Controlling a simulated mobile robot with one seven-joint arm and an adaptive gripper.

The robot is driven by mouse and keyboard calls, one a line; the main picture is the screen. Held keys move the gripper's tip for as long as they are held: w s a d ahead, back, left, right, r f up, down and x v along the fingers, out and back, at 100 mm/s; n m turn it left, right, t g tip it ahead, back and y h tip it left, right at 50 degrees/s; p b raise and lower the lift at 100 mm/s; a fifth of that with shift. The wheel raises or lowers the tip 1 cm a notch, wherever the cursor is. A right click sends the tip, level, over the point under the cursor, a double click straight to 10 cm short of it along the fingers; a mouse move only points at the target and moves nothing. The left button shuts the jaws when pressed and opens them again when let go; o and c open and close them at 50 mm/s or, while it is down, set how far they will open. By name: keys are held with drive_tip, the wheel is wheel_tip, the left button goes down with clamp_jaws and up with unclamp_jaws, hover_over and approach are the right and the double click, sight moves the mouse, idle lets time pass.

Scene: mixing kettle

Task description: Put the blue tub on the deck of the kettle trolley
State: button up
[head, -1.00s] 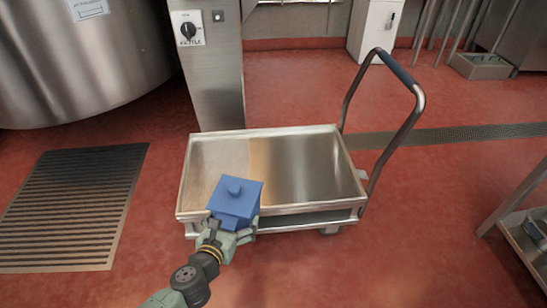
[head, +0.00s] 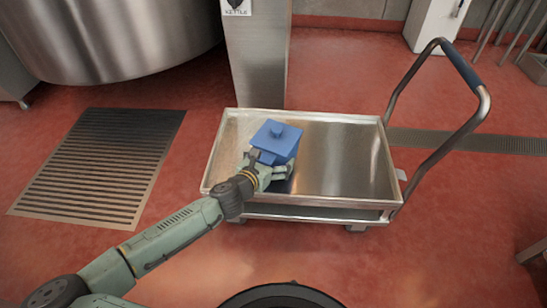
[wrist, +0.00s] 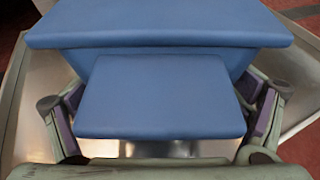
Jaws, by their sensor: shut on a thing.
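The kettle trolley's deck (head: 335,165) is a shallow steel tray with a raised rim. Whether the tub's base touches the deck is hidden by my gripper.
The trolley's bent push handle (head: 463,75) rises at the right. A steel post (head: 257,60) stands behind the trolley, with the large kettle (head: 110,35) at the back left. A floor grate (head: 100,165) lies to the left. The deck's right half is bare.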

drive_tip(key=w, duration=0.4)
drive_tip(key=shift+f, duration=0.1)
drive_tip(key=shift+f+b, duration=0.7)
drive_tip(key=shift+f, duration=1.05)
drive_tip(key=o, duration=1.4)
drive_tip(key=shift+f, duration=0.15)
drive_tip(key=shift+c, duration=0.2)
